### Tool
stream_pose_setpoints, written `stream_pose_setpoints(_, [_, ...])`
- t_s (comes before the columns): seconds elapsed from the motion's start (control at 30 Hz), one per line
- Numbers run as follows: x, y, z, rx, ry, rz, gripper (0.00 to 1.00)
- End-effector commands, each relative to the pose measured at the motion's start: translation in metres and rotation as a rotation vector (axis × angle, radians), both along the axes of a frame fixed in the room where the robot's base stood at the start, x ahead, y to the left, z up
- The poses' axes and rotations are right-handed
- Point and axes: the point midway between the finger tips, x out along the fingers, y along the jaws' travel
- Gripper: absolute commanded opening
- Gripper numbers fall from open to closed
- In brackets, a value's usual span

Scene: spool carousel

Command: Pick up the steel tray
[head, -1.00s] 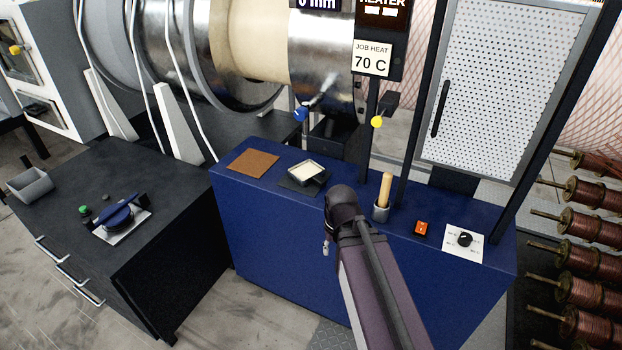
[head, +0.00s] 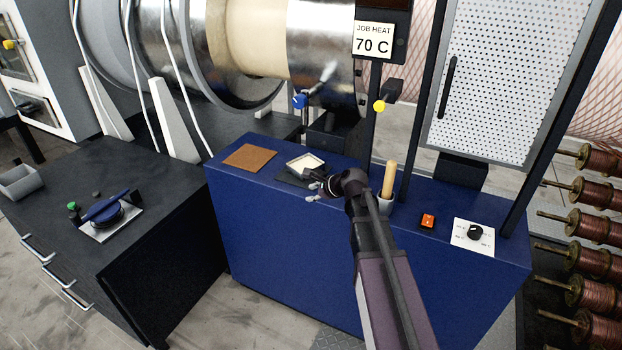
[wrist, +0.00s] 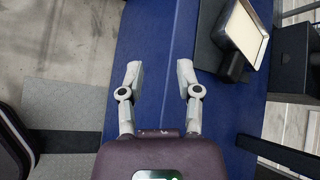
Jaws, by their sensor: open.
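In the wrist view the tray (wrist: 228,62) is at the upper right, beyond the right fingertip. My gripper (head: 314,187) is just in front of the tray, partly overlapping the mat in the head view. In the wrist view my gripper (wrist: 160,75) is open, with its two grey fingers apart over bare blue surface and nothing between them.
A brown pad (head: 250,157) lies left of the tray on the blue bench (head: 280,235). A wooden handle (head: 389,176) stands in a holder to the right, beside a dark post.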

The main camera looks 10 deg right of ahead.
Motion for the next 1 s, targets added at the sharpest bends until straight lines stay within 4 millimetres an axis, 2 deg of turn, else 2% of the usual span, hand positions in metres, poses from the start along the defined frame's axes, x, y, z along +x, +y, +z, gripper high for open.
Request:
stream_pose_setpoints(0.03, [0.016, -0.005, -0.006, 0.079, 0.011, -0.071, 0.44])
stream_pose_setpoints(0.2, [0.05, -0.019, -0.001, 0.345, 0.054, -0.284, 0.44])
stream_pose_setpoints(0.4, [0.073, -0.032, 0.005, 0.557, 0.094, -0.432, 0.44])
stream_pose_setpoints(0.6, [0.079, -0.037, 0.008, 0.629, 0.109, -0.478, 0.44])
stream_pose_setpoints(1.0, [0.081, -0.035, 0.006, 0.628, 0.109, -0.475, 0.44])
